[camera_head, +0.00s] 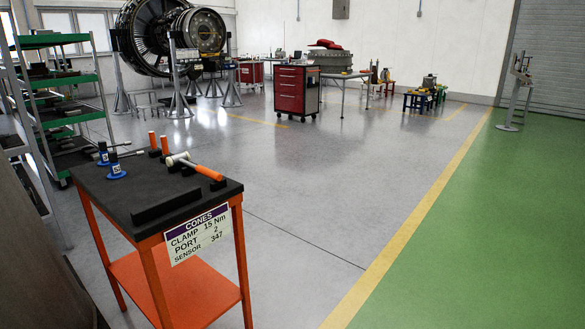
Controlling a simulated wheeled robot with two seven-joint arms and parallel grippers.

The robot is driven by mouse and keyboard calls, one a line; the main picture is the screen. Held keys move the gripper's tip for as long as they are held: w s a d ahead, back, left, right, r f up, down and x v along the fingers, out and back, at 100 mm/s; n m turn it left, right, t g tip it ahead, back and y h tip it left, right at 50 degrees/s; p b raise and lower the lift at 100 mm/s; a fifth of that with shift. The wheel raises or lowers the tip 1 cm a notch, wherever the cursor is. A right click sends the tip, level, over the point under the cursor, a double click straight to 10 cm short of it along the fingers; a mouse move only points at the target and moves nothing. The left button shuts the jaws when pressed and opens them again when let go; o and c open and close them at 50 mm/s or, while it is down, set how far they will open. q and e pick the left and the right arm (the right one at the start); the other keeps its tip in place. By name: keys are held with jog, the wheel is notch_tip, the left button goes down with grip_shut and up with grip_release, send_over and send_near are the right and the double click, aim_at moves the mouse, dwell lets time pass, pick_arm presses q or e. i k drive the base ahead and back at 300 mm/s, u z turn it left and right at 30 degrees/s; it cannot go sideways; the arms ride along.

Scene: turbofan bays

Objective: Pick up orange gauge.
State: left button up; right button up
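An orange-framed stand with a dark top (128,194) is at the lower left. Two upright orange pieces stand near its far right side, a left one (152,140) and a right one (164,145), with dark parts at their feet. I cannot tell for sure which is the orange gauge. A hammer (196,166) with a pale head and orange handle lies in front of them. Two blue-based pieces with dark stems (116,165) (103,154) stand to the left. Neither of my grippers is in view.
A sign reading CONES (198,234) hangs on the stand's front. A red tool cabinet (297,92) and an engine (165,38) are far back. The grey floor (300,190) right of the stand is clear.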

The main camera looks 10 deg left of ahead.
aim_at(152, 138)
jog(key=i, duration=6.3)
jog(key=u, duration=4.4)
jog(key=i, duration=1.65)
